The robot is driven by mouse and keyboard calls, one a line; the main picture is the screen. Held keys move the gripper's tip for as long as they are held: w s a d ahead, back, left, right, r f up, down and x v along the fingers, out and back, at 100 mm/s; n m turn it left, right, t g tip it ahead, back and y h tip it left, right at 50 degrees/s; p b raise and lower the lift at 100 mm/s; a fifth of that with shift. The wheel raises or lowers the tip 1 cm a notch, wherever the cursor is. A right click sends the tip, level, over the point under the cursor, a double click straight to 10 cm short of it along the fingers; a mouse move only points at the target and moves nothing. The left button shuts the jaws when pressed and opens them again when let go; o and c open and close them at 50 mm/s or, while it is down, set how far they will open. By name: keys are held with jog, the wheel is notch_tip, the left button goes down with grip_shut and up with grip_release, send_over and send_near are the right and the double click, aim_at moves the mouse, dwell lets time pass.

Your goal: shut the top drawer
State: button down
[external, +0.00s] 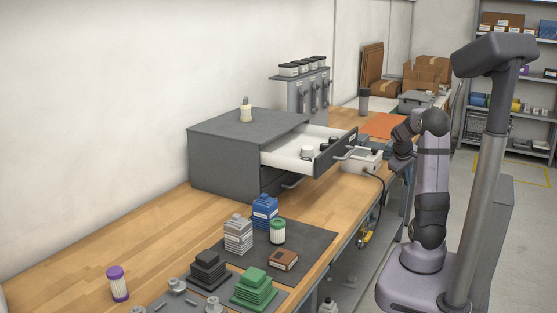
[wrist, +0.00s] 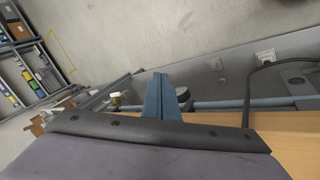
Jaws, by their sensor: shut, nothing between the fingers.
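The grey drawer cabinet (external: 225,160) stands on the wooden bench against the wall. Its top drawer (external: 280,158) is pulled well out toward the right, with a white inside and a dark front (external: 335,155) carrying a handle. A white jar and some dark items lie in it. My gripper (external: 398,161) is to the right of the drawer front, apart from it. In the wrist view its blue fingers (wrist: 162,97) are together and empty, over the bench edge and floor. The drawer is not visible in the wrist view.
A light box (external: 362,160) with a dark cable sits just beyond the drawer front. A small bottle (external: 246,112) stands on the cabinet top. A dark mat (external: 310,240) with bottles and blocks lies in front. The bench at left is mostly clear.

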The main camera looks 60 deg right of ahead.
jog(key=w+a+r+m+t+y+p, duration=0.1)
jog(key=w+a+r+m+y+p, duration=0.1)
jog(key=a+r+m+p, duration=1.2)
jog(key=w+a+r+m+t+y+p, duration=0.2)
jog(key=w+a+r+m+y+p, duration=0.1)
jog(key=a+r+m+p, duration=1.2)
notch_tip(320, 180, up, 2)
jog(key=y+p, duration=0.1)
jog(key=p, duration=0.4)
jog(key=shift+w+r+t, duration=0.15)
jog(key=shift+w+t, duration=0.15)
jog(key=shift+w, duration=0.05)
jog(key=w+f+b, duration=0.6)
jog(key=f+b, duration=0.1)
jog(key=f, duration=0.3)
jog(key=shift+f, duration=0.25)
jog(key=shift+w, duration=0.15)
